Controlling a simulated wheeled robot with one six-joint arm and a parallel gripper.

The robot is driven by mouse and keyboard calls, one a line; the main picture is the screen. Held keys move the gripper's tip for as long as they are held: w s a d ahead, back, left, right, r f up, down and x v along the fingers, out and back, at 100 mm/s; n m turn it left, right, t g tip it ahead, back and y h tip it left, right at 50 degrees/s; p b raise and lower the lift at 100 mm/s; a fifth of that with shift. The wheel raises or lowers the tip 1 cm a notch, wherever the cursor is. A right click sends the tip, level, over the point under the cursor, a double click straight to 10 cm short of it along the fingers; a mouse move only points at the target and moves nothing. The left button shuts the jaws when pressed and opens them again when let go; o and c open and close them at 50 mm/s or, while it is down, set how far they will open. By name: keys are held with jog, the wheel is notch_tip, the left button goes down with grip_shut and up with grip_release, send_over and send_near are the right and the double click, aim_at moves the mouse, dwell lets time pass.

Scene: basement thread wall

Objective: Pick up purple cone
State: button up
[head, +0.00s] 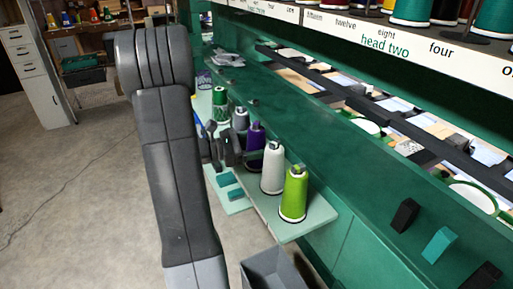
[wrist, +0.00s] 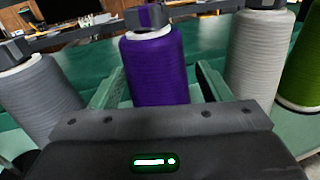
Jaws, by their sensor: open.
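The purple cone (head: 256,142) of thread stands upright on a pale green shelf, between a grey cone and a white one. In the wrist view the purple cone (wrist: 155,68) is in the centre, with a white rim and a grey-and-purple cap on top. My gripper (head: 231,152) is beside the cones, partly hidden by my arm in the head view. In the wrist view my gripper (wrist: 152,92) is open, with a green finger on each side of the purple cone's lower part. Its fingers look apart from the cone; contact cannot be told.
A grey cone (head: 240,120) and a white cone (head: 272,168) stand close on either side. A lime cone (head: 294,194) is near the shelf's (head: 312,222) front end, and a green cone (head: 220,104) is farther back. The green machine wall (head: 330,150) runs along the right. A grey bin (head: 275,268) sits below.

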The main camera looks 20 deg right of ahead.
aim_at(262, 127)
jog(key=shift+d, duration=0.6)
jog(key=shift+c, duration=0.4)
jog(key=c, duration=1.1)
jog(key=shift+o, duration=0.2)
notch_tip(262, 127, up, 10)
